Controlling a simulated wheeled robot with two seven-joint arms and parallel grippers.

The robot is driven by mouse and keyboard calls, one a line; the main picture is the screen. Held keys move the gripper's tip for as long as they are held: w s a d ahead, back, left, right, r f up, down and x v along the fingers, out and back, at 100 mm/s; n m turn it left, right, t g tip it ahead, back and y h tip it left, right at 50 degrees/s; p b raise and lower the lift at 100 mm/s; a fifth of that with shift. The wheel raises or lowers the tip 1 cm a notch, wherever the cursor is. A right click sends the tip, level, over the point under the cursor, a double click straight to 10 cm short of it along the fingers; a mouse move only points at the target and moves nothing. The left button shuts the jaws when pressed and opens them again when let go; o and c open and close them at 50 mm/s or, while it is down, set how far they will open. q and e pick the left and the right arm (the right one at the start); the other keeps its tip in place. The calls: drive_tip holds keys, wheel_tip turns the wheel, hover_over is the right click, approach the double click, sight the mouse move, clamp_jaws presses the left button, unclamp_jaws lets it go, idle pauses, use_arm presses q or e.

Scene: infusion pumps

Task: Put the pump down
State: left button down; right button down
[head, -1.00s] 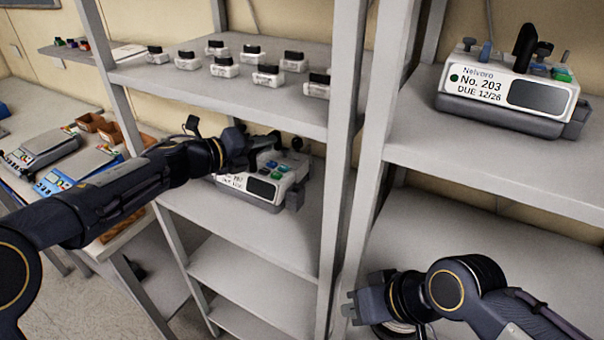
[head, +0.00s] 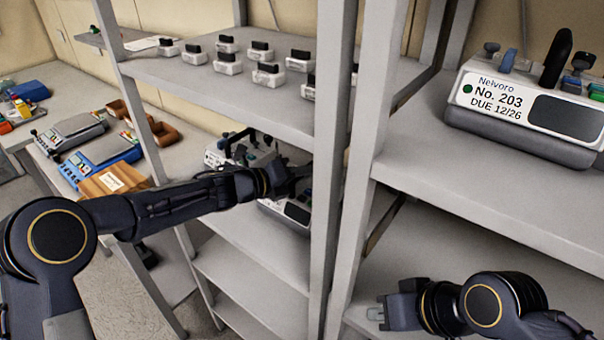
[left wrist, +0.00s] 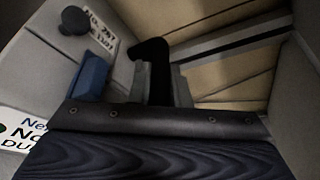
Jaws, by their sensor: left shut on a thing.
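The pump (head: 292,212) is a white-and-grey box with a dark screen, inside the middle shelf bay in the head view. My left gripper (head: 290,174) is at its top and shut on it; the arm and rack post hide much of it. In the left wrist view its label (left wrist: 22,135) shows at the lower left. Whether its base touches the shelf (head: 235,235) cannot be told. A second pump (head: 214,159) sits behind my left arm. My right gripper (head: 378,312) is empty in front of the right rack; its finger gap is unclear.
Pump No. 203 (head: 535,115) stands on the right rack's upper shelf. A rack post (head: 330,170) stands just right of the held pump. Several small black-topped white items (head: 228,63) line the shelf above.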

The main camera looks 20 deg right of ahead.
use_arm(q)
drive_tip(key=shift+s+r, duration=0.1)
drive_tip(key=shift+r, duration=0.15)
drive_tip(key=shift+f, duration=0.15)
drive_tip(key=c, duration=1.4)
unclamp_jaws()
drive_tip(key=shift+f, duration=0.1)
drive_tip(key=shift+o, duration=0.2)
